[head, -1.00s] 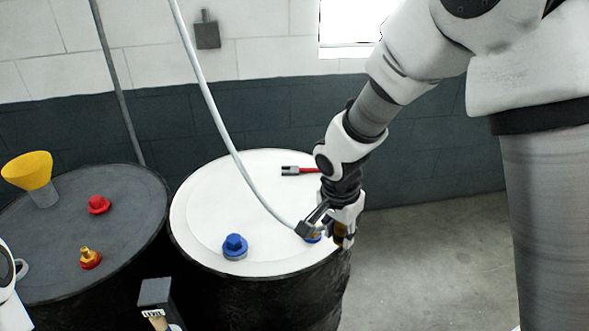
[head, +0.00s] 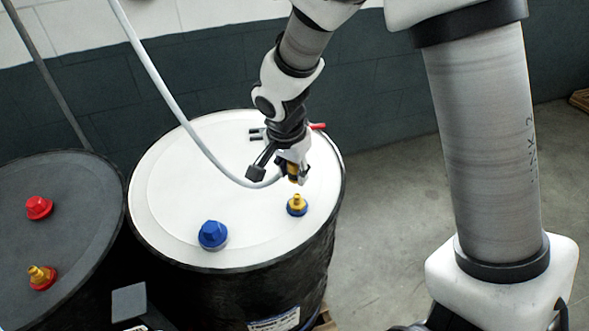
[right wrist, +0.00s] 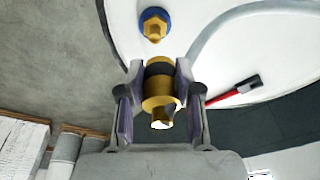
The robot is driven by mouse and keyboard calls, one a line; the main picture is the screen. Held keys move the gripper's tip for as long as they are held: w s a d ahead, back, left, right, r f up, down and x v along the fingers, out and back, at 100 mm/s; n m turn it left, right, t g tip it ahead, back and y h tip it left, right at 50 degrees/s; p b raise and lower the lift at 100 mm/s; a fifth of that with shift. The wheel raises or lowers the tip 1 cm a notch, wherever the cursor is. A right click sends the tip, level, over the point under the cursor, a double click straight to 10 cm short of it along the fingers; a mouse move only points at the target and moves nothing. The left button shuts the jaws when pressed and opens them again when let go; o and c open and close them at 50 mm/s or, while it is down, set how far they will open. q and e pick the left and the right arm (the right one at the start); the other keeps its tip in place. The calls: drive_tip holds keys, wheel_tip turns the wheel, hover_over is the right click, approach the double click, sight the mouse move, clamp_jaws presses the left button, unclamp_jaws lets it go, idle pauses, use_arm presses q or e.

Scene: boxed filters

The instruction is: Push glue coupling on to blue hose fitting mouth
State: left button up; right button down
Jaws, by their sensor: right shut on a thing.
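My right gripper (head: 293,178) is shut on the glue coupling, a brass piece with a dark band. The coupling (right wrist: 160,88) sits between both fingers in the right wrist view. In the head view the held coupling (head: 293,170) is above and slightly behind the blue hose fitting (head: 297,207), apart from it. This fitting has a blue base and an upright brass mouth on the white drum top. It also shows in the right wrist view (right wrist: 154,25), beyond the coupling.
A grey hose (head: 155,75) curves down to my right gripper. A blue cap (head: 213,235) stands on the white drum (head: 200,165). A red-handled tool (right wrist: 235,92) lies behind the gripper. The dark drum (head: 80,200) holds a red cap (head: 39,208) and a red-based brass fitting (head: 41,277).

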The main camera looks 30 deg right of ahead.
sight(295, 202)
drive_tip(key=f+b, duration=0.1)
drive_tip(key=f, duration=0.1)
drive_tip(key=s+f+b, duration=0.1)
drive_tip(key=b, duration=0.1)
drive_tip(key=shift+f, duration=0.4)
drive_tip(key=shift+w+f, duration=0.1)
drive_tip(key=shift+f, duration=0.05)
drive_tip(key=shift+w, duration=0.25)
drive_tip(key=shift+s, duration=0.25)
drive_tip(key=shift+w, duration=0.2)
drive_tip(key=shift+s+b, duration=0.1)
drive_tip(key=shift+b, duration=0.35)
drive_tip(key=shift+f+b, duration=1.95)
drive_tip(key=shift+f, duration=0.05)
